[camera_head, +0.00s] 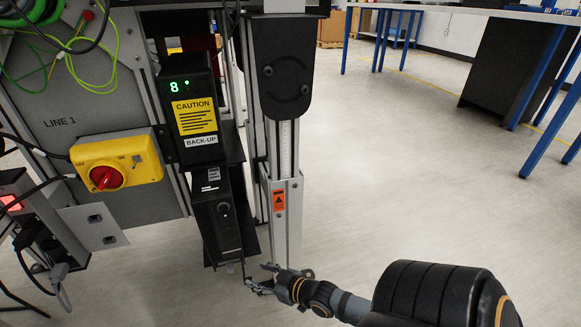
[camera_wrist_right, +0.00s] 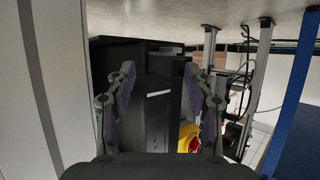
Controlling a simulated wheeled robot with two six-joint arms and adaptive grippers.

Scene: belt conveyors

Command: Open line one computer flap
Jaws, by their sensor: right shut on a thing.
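The black line one computer (camera_head: 217,222) stands upright on a dark bracket in the head view, below the back-up unit (camera_head: 190,90). Its dark front shows between my fingers in the right wrist view (camera_wrist_right: 158,110). My right gripper (camera_head: 258,277) is at the lower front edge of the computer, with its fingers a good way apart. It also shows in the right wrist view (camera_wrist_right: 162,85), one finger on each side of the dark case. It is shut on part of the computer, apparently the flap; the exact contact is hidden. My left gripper is out of view.
A yellow switch box with a red knob (camera_head: 105,178) is on the LINE 1 panel left of the computer. A light metal post (camera_head: 287,215) stands close on the right. Cables hang at lower left. The floor (camera_head: 400,170) to the right is clear up to blue-legged tables.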

